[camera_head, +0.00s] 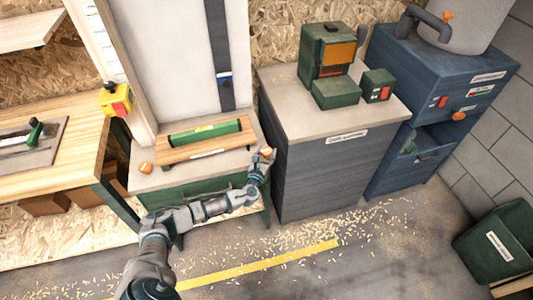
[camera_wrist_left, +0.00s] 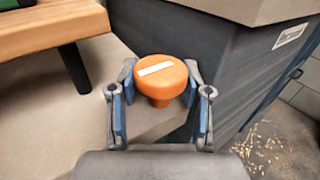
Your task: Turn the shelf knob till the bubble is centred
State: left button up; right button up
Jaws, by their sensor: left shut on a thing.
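My left gripper (camera_head: 264,160) is at the right front corner of the cabinet, with its fingers around an orange knob (camera_head: 267,152). In the left wrist view the knob (camera_wrist_left: 161,79) is round, with a white mark on top, and sits between the blue finger pads (camera_wrist_left: 160,115); the gripper is shut on it. A wooden shelf board (camera_head: 180,154) lies beside it, and its edge shows in the left wrist view (camera_wrist_left: 55,30). A green spirit level (camera_head: 205,133) rests on the board. Its bubble is too small to make out. My right gripper is not in view.
A second orange knob (camera_head: 146,167) is at the cabinet's left front corner. A grey cabinet (camera_head: 330,170) stands close on the right, bearing a green machine (camera_head: 326,52). A wooden bench (camera_head: 60,150) is at left. Wood chips litter the floor.

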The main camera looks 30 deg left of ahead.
pick_arm(q)
jog(key=o, duration=1.2)
jog(key=shift+a+f, duration=0.1)
jog(key=shift+f, duration=0.05)
jog(key=shift+c, duration=0.2)
jog(key=v, duration=1.1)
jog(key=shift+s, duration=0.4)
